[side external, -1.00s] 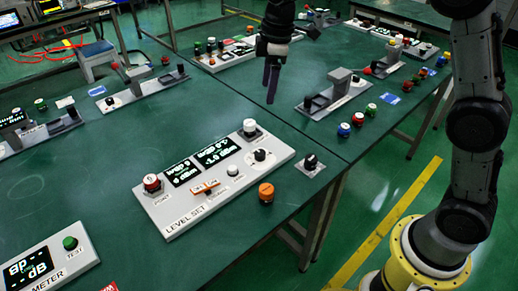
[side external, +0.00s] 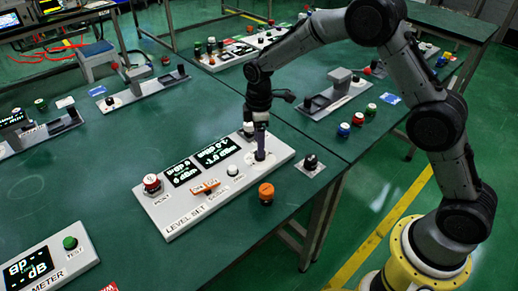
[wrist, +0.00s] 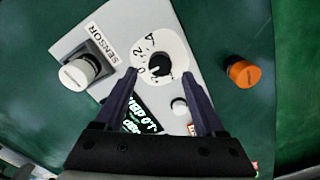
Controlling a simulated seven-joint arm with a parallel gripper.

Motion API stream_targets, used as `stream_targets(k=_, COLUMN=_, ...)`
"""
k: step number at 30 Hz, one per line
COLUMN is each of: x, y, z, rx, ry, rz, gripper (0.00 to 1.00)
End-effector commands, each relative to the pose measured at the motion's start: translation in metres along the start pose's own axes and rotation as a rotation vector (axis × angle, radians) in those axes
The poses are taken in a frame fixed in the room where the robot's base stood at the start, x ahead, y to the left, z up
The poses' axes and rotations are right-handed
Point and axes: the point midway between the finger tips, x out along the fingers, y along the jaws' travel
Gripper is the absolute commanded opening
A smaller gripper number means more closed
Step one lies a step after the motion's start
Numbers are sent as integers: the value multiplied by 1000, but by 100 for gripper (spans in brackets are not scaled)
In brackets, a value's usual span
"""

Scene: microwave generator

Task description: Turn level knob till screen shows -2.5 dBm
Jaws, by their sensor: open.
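The level panel (side external: 215,215) is a light grey box marked "LEVEL SET". Its right screen (side external: 217,150) seems to read -1.0 dBm, in small blurred text; the wrist view shows part of this screen (wrist: 142,117) upside down. The level knob (wrist: 157,65) is black on a round white dial with numbers, its pointer toward the dial's lower right in the wrist view. My gripper (wrist: 160,75) is open, pointing down, one finger on each side of the knob, apart from it as far as I can tell.
An orange-capped knob (side external: 266,193) and a black knob (side external: 310,163) stand near the panel. A white-capped SENSOR connector (wrist: 78,72) sits on the panel near my gripper. A red-and-white knob (side external: 151,183) is at the panel's left end. A meter box (side external: 75,262) lies front left.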

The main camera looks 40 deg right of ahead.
Motion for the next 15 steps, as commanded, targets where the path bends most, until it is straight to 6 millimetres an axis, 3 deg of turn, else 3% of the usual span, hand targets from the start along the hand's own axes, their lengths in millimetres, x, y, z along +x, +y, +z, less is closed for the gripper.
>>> stream_targets(k=6, x=26, y=0, z=0, rx=0, ry=-1, rz=-1, gripper=72)
stream_targets(k=15, x=33, y=0, z=0, rx=0, ry=0, rz=0, gripper=72)
